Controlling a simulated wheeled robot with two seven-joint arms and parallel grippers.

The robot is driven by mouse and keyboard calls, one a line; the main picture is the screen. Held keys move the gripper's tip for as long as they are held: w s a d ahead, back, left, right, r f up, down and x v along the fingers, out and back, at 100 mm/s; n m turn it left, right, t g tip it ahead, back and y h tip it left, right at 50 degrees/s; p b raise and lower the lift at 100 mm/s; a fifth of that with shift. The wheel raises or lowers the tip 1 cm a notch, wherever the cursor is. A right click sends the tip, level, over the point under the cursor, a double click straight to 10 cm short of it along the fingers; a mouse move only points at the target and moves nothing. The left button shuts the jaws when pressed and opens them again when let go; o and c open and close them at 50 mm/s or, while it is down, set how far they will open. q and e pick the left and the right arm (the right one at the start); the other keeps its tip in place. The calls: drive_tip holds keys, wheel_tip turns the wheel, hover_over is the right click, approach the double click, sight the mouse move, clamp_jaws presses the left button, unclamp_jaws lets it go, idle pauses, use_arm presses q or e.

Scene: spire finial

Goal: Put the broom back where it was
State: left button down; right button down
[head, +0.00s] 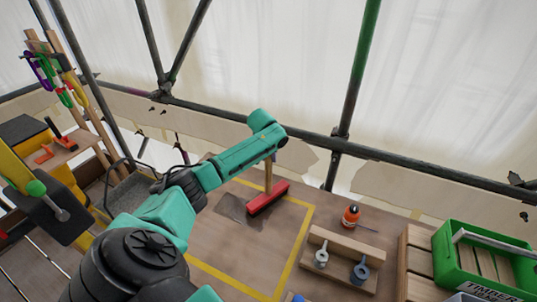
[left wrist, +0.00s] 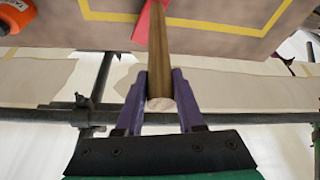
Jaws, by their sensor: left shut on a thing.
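The broom has a red head (head: 268,198) and a wooden handle (head: 268,175). My left arm reaches in over the deck, and in the left wrist view the two purple fingers of my left gripper (left wrist: 160,88) are shut on the upper handle (left wrist: 159,45), close to its round end. The red head shows only partly in that view, beyond the handle. The handle is nearly upright, and the head is over the yellow-outlined area (head: 309,230) of the deck. I cannot tell whether the head touches the deck. My right gripper is not in view.
A wooden block with two grey pieces (head: 343,255) and an orange-red bottle (head: 351,215) stand to the right. A green crate (head: 450,262) is at far right. A grey bin (head: 128,192) and leaning tools are at left. Scaffold rails (head: 330,141) run behind.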

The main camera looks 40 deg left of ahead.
use_arm(q)
drive_tip(key=c, duration=0.5)
unclamp_jaws()
drive_tip(key=shift+s+d, duration=0.1)
drive_tip(key=shift+r, duration=0.2)
drive_tip(key=b+v, duration=0.3)
drive_tip(key=v, duration=0.8)
drive_tip(key=shift+s+r, duration=0.1)
drive_tip(key=shift+r, duration=0.3)
